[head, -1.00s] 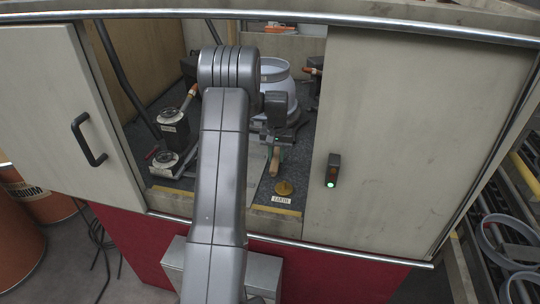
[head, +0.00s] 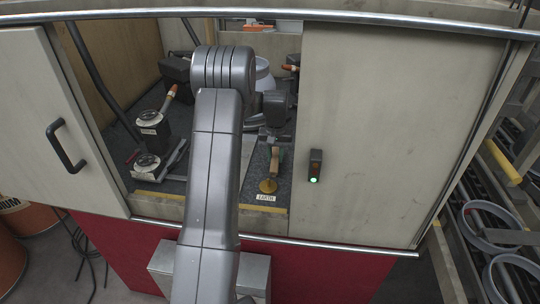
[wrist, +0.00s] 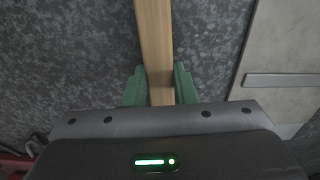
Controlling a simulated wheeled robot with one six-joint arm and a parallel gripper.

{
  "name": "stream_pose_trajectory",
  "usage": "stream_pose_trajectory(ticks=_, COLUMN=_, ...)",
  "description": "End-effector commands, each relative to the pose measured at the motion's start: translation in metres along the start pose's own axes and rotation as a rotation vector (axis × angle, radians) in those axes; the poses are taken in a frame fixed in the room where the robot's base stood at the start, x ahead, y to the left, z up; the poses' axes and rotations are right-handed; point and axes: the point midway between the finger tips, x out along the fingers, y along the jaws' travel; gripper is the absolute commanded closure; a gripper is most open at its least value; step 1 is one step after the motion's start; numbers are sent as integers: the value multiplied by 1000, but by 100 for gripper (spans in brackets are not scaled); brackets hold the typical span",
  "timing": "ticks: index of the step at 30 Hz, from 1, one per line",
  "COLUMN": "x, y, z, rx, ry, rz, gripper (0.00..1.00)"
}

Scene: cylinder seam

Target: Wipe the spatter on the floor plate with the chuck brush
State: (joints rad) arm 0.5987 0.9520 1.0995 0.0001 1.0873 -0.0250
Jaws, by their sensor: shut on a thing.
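My gripper (head: 276,146) is inside the open booth, low over its dark speckled floor. Its green fingers (wrist: 160,88) are shut on a wooden handle, which I take to be the chuck brush (wrist: 154,40). In the head view the brush (head: 274,163) shows as a short brown strip below the fingers. Its bristles are not in view in the wrist picture. A pale grey plate (wrist: 290,55) lies to the right in the wrist view, apart from the handle; I cannot tell if it is the floor plate. I cannot make out any spatter.
A brass stud (head: 268,185) and an EARTH label (head: 266,197) are near the front sill. The right sliding door (head: 370,130) closes off that side. A pale round pipe piece is partly behind my arm.

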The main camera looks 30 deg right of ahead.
Motion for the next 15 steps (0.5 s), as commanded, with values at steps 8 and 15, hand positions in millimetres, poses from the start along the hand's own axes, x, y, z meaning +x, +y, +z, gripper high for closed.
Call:
stream_pose_trajectory(ticks=8, x=2, y=20, z=2, rx=1, ry=-3, rz=0, gripper=100)
stream_pose_trajectory(ticks=15, x=2, y=20, z=2, rx=0, ry=-3, rz=0, gripper=100)
